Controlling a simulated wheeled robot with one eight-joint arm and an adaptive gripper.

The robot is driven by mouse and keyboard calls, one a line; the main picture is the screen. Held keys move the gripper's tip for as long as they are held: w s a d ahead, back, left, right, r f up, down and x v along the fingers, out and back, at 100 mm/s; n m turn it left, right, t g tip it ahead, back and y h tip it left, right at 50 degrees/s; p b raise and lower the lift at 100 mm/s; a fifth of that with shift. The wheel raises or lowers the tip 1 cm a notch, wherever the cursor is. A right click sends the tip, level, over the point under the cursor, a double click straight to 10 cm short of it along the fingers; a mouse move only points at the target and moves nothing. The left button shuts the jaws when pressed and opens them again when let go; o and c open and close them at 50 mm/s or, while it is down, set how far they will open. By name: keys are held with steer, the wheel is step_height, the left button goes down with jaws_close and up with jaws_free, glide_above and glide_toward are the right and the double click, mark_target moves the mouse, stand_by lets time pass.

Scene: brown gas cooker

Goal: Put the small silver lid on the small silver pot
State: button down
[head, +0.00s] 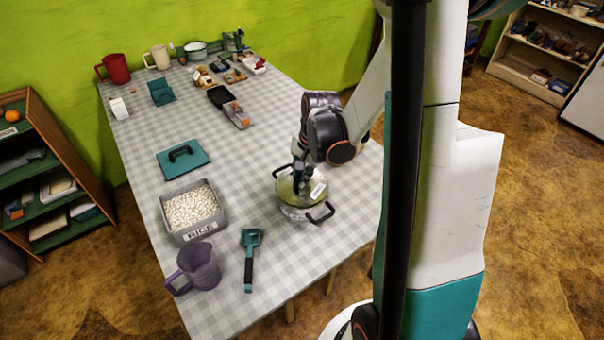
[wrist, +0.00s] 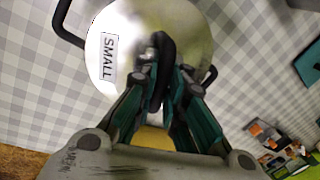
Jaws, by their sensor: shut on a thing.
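The small silver lid (wrist: 118,28) carries a "SMALL" label and a dark handle in the wrist view. My gripper (wrist: 162,85) is shut on the lid's handle. In the head view, my gripper (head: 302,178) holds the lid (head: 314,192) over the small silver pot (head: 298,213). The pot has two dark side handles and stands on the checked table. In the wrist view the lid hides the pot's opening, and only the pot's handles (wrist: 62,22) show beside it. I cannot tell whether the lid touches the rim.
A teal lid with a handle (head: 183,157) lies behind the rice.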

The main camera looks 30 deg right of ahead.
mark_target(309, 186)
steer(key=shift+f+b, duration=0.65)
steer(key=shift+f, duration=0.15)
steer(key=c, duration=1.6)
jaws_free()
steer(key=shift+r, duration=0.1)
steer(key=r, duration=0.4)
steer(key=s+r, duration=0.1)
steer(key=r, duration=0.2)
steer(key=s+d+r, duration=0.1)
steer(key=r, duration=0.3)
steer(key=shift+r, duration=0.3)
